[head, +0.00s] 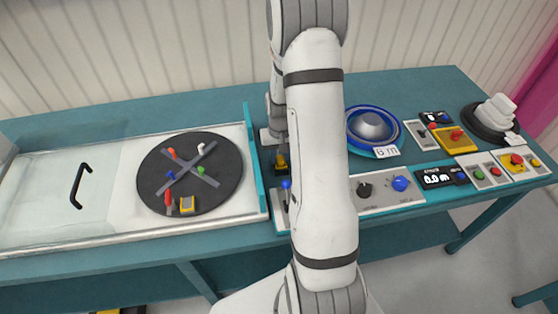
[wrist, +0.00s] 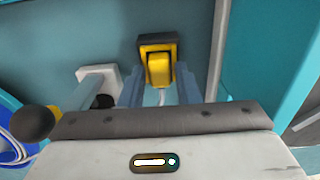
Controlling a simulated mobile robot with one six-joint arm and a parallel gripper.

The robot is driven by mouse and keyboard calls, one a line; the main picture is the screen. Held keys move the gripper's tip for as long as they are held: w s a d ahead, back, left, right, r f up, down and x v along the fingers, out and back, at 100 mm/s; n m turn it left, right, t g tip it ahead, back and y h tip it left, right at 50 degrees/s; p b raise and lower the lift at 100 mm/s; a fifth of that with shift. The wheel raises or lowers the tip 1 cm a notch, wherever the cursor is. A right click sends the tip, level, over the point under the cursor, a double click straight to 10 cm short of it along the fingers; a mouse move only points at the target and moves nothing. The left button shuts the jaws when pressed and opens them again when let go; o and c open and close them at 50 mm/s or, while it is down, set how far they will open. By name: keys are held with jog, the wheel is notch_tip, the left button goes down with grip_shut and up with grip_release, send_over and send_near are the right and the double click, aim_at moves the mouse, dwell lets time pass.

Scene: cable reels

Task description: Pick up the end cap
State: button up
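I cannot tell for sure which thing is the end cap. A small yellow piece on a black base (wrist: 158,65) stands on the teal bench in the wrist view. It also shows in the head view (head: 281,162), partly beside my arm. My gripper (wrist: 160,76) points at this piece, with its two blue-grey fingers apart on either side of the line to it. I see nothing held between them. Whether the fingers touch the piece is unclear. The fingertips are hard to make out in the head view, near my arm.
A black turntable (head: 222,190) with a grey cross and coloured pegs lies left. A blue reel (head: 359,122) sits right of my arm. A white flanged post (wrist: 97,78) and dark ball knob (wrist: 32,122) are close left of my gripper. Control panels (head: 440,178) line the right front.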

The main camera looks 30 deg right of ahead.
grip_shut()
jog(key=shift+r, duration=0.1)
notch_tip(320, 180, up, 10)
jog(key=b, duration=0.1)
dwell(0.4)
jog(key=shift+c, duration=1.2)
grip_release()
grip_shut()
